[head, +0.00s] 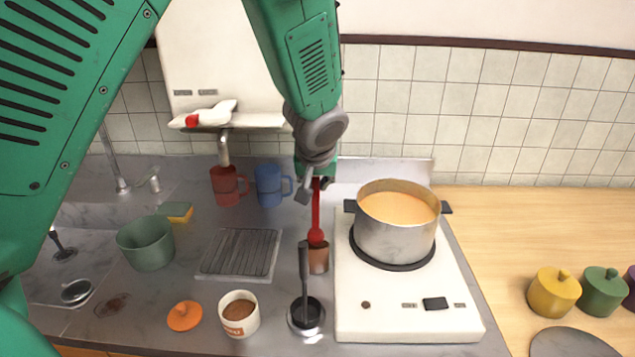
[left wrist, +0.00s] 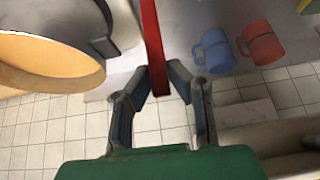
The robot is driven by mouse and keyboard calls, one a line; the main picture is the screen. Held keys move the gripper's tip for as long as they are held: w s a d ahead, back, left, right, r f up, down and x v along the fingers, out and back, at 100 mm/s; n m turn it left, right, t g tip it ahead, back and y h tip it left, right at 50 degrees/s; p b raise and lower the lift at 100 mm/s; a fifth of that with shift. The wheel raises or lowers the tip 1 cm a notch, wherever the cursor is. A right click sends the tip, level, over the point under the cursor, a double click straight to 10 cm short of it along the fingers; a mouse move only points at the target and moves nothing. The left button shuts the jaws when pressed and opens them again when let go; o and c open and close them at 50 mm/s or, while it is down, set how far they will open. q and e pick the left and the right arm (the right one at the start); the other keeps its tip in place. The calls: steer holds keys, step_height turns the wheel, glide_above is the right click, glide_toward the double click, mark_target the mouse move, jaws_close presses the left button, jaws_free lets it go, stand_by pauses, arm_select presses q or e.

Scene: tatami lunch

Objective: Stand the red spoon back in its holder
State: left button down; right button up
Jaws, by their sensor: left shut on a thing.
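The red spoon (head: 316,210) hangs upright in the head view, its rounded end down. My left gripper (head: 314,187) is shut on the upper part of its handle. The handle also shows between the fingers in the left wrist view (left wrist: 151,40). A small brown cup (head: 318,261), which looks like the holder, stands directly below, left of the stove. The spoon's rounded end is at the cup's rim; I cannot tell whether it is inside or just above. My right gripper is not in view.
A pot of orange soup (head: 395,247) sits on the white stove (head: 408,325) to the right. A dark-handled utensil (head: 304,270) stands in front of the cup. A ribbed board (head: 240,253) lies left. Blue (head: 269,186) and red (head: 226,187) mugs stand behind.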

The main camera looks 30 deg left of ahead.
mark_target(315, 201)
arm_select(q)
steer(key=f+b, duration=0.1)
steer(key=f, duration=0.1)
steer(key=f+b, duration=0.1)
steer(key=shift+w+a+f+b, duration=0.1)
steer(key=shift+a+f+b, duration=0.15)
steer(key=shift+f+b, duration=0.7)
steer(key=shift+d+f, duration=0.15)
steer(key=shift+f, duration=0.15)
steer(key=shift+f+b, duration=0.35)
steer(key=shift+f, duration=0.05)
